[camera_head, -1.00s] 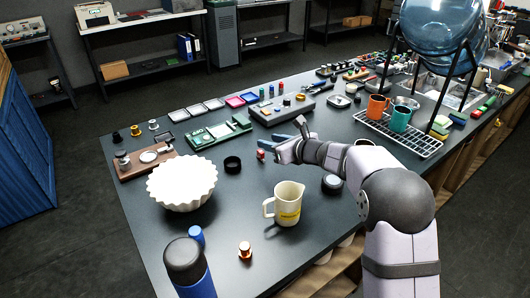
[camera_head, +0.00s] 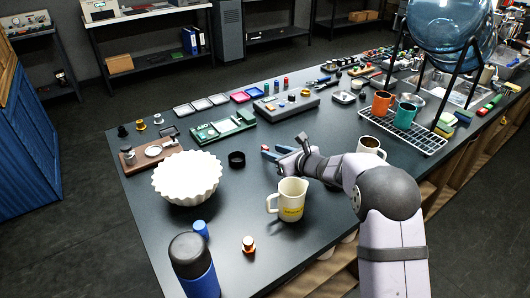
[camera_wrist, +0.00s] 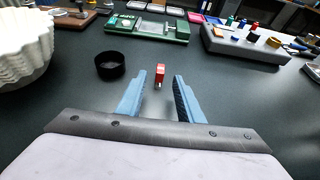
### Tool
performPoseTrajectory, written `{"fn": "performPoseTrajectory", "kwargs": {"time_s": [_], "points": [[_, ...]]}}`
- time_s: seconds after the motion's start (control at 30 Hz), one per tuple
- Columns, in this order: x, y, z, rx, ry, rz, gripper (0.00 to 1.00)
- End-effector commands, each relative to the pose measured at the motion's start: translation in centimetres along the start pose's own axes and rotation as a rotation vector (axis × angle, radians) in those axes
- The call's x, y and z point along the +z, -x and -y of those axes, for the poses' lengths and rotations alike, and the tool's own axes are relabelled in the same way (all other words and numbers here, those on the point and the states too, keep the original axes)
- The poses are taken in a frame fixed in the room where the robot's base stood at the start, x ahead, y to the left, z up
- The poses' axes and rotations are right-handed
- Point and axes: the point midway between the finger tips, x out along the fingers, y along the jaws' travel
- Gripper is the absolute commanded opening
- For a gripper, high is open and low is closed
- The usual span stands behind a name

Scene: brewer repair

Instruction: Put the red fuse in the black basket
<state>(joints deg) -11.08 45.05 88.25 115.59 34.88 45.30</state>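The red fuse (camera_wrist: 160,72) stands on the dark table in the wrist view, between and slightly beyond my two blue fingertips, with gaps either side. In the head view I cannot make it out; it seems hidden by my fingers. My gripper (camera_wrist: 161,82) is open and empty, its fingers reaching low over the table; it also shows in the head view (camera_head: 268,151). The black basket, a short round open cup (camera_wrist: 110,65), stands left of my fingers in the wrist view and also shows in the head view (camera_head: 236,159).
A white fluted bowl (camera_head: 187,180) stands left of the basket. A cream pitcher (camera_head: 291,200) stands in front of my gripper, and a cup (camera_head: 369,147) beside my forearm. A green board (camera_head: 222,129) and a grey device (camera_head: 287,107) lie behind. Table between fuse and basket is clear.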

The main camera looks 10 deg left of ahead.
Motion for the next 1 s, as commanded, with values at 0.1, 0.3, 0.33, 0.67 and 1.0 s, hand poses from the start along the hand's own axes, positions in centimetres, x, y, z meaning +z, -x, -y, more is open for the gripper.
{"fn": "performPoseTrajectory", "kwargs": {"time_s": [0.1,0.3,0.33,0.67,1.0], "points": [[-0.1,-0.1,0.0,-0.001,0.000,0.001,0.34],[-0.1,-0.6,0.0,0.000,0.000,0.000,0.34],[-0.1,-0.9,0.0,0.001,0.000,0.000,0.34],[0.0,-4.1,0.0,0.001,0.001,-0.001,0.34],[-0.1,-5.1,0.0,-0.001,0.000,0.000,0.34]]}}
